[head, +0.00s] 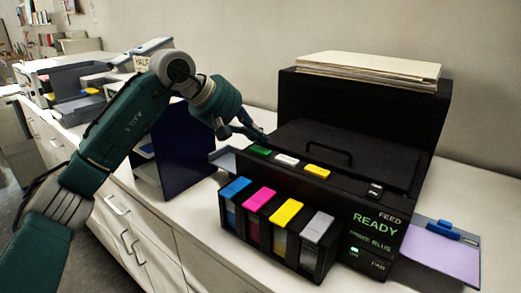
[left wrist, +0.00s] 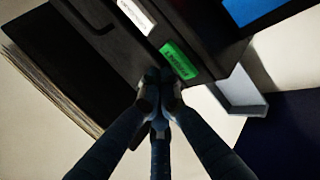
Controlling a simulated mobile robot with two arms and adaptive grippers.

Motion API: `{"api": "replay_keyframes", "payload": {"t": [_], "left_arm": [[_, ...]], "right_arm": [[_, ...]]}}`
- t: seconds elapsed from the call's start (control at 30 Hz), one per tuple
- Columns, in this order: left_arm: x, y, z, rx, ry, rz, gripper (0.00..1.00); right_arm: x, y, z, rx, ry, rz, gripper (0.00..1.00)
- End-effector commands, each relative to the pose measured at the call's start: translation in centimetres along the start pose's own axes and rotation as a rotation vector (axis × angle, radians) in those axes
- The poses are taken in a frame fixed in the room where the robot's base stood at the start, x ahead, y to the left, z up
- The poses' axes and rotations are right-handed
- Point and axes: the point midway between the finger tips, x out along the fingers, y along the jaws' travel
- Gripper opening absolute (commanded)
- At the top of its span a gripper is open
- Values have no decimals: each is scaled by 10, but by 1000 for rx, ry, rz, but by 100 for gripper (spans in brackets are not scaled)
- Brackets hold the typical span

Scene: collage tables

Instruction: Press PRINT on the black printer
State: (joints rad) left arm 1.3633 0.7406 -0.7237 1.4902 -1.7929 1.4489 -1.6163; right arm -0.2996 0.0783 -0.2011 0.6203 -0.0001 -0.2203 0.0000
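The black printer (head: 338,198) stands on the white counter, its front panel showing READY in green. A green button (head: 259,150) sits at the left end of its top front edge, beside a white button (head: 287,159) and a yellow button (head: 317,171). The green button (left wrist: 178,60) carries small lettering that I cannot read surely. My left gripper (head: 262,136) is above the printer's left end, close to the green button. In the left wrist view its fingertips (left wrist: 158,80) are together and empty, beside the green button; I cannot tell whether they touch it. My right gripper is out of view.
Cyan, magenta, yellow and grey cartridges (head: 317,226) line the printer's front. Papers (head: 369,68) lie on its raised back. A lilac sheet tray (head: 440,255) juts out right. A dark blue panel (head: 180,150) stands left. Another machine (head: 75,82) is farther back.

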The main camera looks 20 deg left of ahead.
Motion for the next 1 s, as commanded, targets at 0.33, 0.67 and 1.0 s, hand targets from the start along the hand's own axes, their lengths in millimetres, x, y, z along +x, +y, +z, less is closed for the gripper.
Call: {"api": "replay_keyframes", "payload": {"t": [0.33, 0.67, 1.0], "left_arm": [[6, -6, 0, 0, 0, -1, 0], [6, -6, 0, 0, 0, 0, 0], [9, -10, 0, 0, 0, -1, 0]], "right_arm": [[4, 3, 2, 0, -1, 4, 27], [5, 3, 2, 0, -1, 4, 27], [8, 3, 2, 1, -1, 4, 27]]}}
